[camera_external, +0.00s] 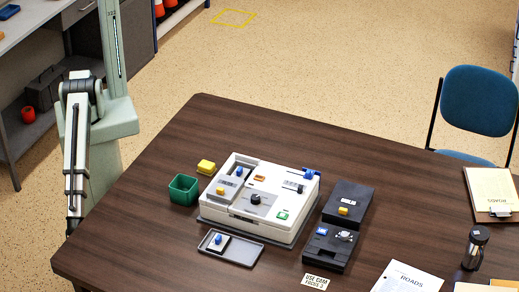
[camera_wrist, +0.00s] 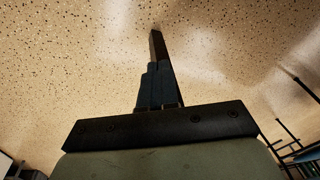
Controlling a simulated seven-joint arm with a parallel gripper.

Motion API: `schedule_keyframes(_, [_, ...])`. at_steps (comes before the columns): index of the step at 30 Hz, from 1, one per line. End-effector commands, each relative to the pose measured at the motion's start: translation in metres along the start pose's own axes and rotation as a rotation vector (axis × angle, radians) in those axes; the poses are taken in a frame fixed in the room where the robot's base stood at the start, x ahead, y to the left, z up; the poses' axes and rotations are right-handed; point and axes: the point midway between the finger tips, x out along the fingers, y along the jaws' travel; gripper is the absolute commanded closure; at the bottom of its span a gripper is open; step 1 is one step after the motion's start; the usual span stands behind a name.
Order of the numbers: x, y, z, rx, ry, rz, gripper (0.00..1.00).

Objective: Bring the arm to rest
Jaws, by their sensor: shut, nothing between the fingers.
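My arm (camera_external: 76,150) hangs down along my pale green column at the left of the external view. Its dark lower end reaches down beside the table's left edge, where the fingers are too small to make out. In the wrist view my gripper (camera_wrist: 155,38) is shut, its dark fingers together with nothing between them. Speckled floor fills the view beyond the fingertips. My gripper is well apart from the objects on the table.
The dark wooden table (camera_external: 150,215) carries a white device (camera_external: 245,230), a green bin (camera_external: 183,189), a yellow block (camera_external: 206,167), a grey tray (camera_external: 230,249) and black boxes (camera_external: 348,202). A blue chair (camera_external: 478,100) stands behind right. A grey workbench (camera_external: 35,25) stands at the left.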

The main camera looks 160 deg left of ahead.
Motion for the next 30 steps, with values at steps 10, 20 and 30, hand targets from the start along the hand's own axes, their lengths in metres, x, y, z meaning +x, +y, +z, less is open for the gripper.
schedule_keyframes(10, [0.01,-0.058,0.204,-0.144,-0.399,0.035,1.0])
schedule_keyframes(20, [-0.019,-0.056,0.333,-0.244,-0.677,0.14,1.0])
schedule_keyframes(30, [-0.025,-0.054,0.347,-0.256,-0.713,0.16,1.0])
